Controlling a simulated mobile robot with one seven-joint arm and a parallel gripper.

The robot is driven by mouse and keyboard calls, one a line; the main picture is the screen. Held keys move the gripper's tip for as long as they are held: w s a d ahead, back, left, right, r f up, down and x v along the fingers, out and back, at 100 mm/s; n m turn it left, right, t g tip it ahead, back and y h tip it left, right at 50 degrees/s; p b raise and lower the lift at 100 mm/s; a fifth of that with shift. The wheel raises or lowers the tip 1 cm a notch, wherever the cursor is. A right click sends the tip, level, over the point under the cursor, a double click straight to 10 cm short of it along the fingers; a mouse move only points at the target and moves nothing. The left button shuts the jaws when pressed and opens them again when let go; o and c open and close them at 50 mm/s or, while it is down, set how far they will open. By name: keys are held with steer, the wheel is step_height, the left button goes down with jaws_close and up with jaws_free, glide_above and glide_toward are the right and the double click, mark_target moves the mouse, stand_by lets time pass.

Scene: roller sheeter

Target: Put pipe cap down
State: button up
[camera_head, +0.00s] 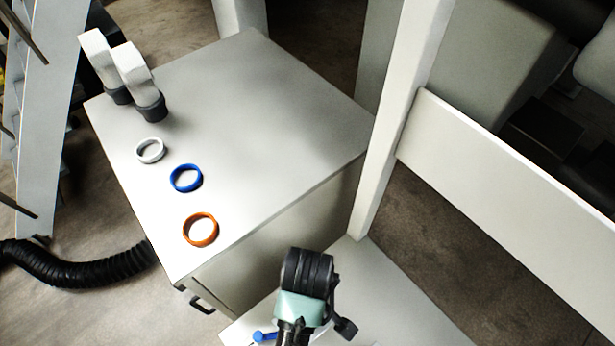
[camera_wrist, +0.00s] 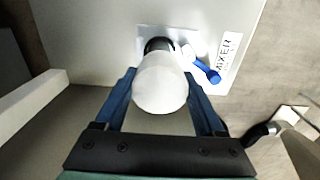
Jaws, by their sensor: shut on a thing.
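In the wrist view, a white rounded pipe cap (camera_wrist: 160,90) sits between the two blue fingers of my gripper (camera_wrist: 159,75). The fingers are shut on its sides. A dark collar (camera_wrist: 158,44) shows just beyond the cap, over a pale plate on the light surface marked MIXER. I cannot tell whether the cap touches the collar. In the head view, my gripper (camera_head: 300,328) is at the bottom, over the lower light surface (camera_head: 400,318), and the cap is hidden.
A blue valve handle (camera_wrist: 206,70) is close to the right finger. The cabinet top (camera_head: 270,110) holds a white ring (camera_head: 150,141), a blue ring (camera_head: 173,182), an orange ring (camera_head: 187,232) and two white pipe pieces (camera_head: 133,67). A white post (camera_head: 397,110) stands right of it.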

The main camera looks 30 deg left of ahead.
steer(key=shift+r, duration=1.15)
